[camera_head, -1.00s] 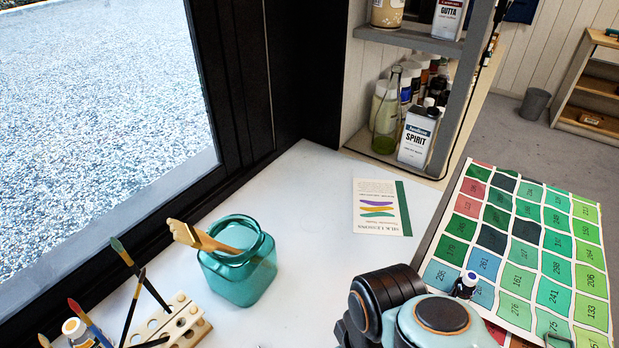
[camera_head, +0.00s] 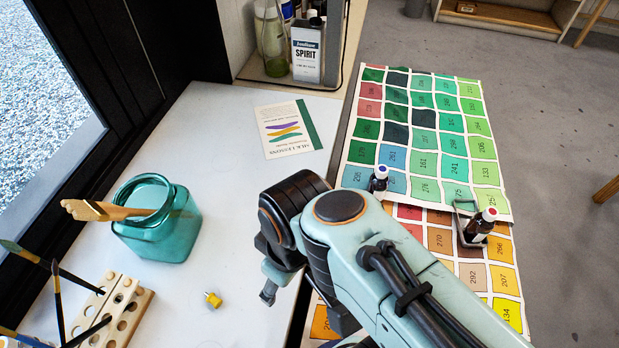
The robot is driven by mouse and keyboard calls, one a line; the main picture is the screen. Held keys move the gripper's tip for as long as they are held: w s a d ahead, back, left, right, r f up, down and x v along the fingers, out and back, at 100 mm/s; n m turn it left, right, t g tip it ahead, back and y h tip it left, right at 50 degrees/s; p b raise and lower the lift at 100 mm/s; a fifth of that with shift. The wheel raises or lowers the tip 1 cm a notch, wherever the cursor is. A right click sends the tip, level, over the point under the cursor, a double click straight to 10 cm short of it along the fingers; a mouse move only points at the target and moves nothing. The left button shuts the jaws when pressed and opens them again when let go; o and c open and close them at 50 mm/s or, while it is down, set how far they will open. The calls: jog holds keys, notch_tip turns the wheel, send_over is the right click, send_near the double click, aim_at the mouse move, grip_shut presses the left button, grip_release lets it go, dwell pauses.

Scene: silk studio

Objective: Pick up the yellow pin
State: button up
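The yellow pin (camera_head: 213,300) lies on the white tabletop (camera_head: 240,215), with a pale grey or white part beside its yellow body. It is near the bottom of the view, right of the wooden brush holder. My gripper (camera_head: 268,293) shows only in part, below my dark wrist joint, a short way right of the pin. A gap of white table shows between them in the picture. My arm hides most of the gripper, so its opening does not show.
A wooden holder (camera_head: 125,310) with brushes is at lower left. A card (camera_head: 287,130) lies farther back. Small bottles (camera_head: 379,179) stand on colour charts (camera_head: 430,140) at right.

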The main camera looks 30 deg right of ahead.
jog(key=w+d+f+n+t+h, duration=0.1)
jog(key=w+d+f+n, duration=0.1)
jog(key=w+d+n, duration=0.3)
jog(key=w+d+f+n+t, duration=0.1)
jog(key=w+d+f, duration=0.15)
jog(key=w, duration=0.55)
jog(key=s+d+f+m+g, duration=0.1)
jog(key=d+f, duration=0.2)
jog(key=f, duration=0.1)
jog(key=s+d+f+m+g, duration=0.1)
jog(key=s+d+f, duration=0.1)
jog(key=d+f, duration=0.1)
jog(key=s+d+f+m+g, duration=0.1)
jog(key=s+d+f, duration=0.1)
jog(key=f, duration=0.3)
jog(key=shift+s+d+f, duration=0.2)
jog(key=shift+d+f, duration=0.2)
jog(key=shift+d, duration=0.3)
jog(key=shift+s+d+f+m, duration=0.15)
jog(key=shift+f+m, duration=0.1)
jog(key=shift+m, duration=0.05)
notch_tip(320, 180, down, 6)
jog(key=shift+f, duration=0.15)
jog(key=c, duration=0.8)
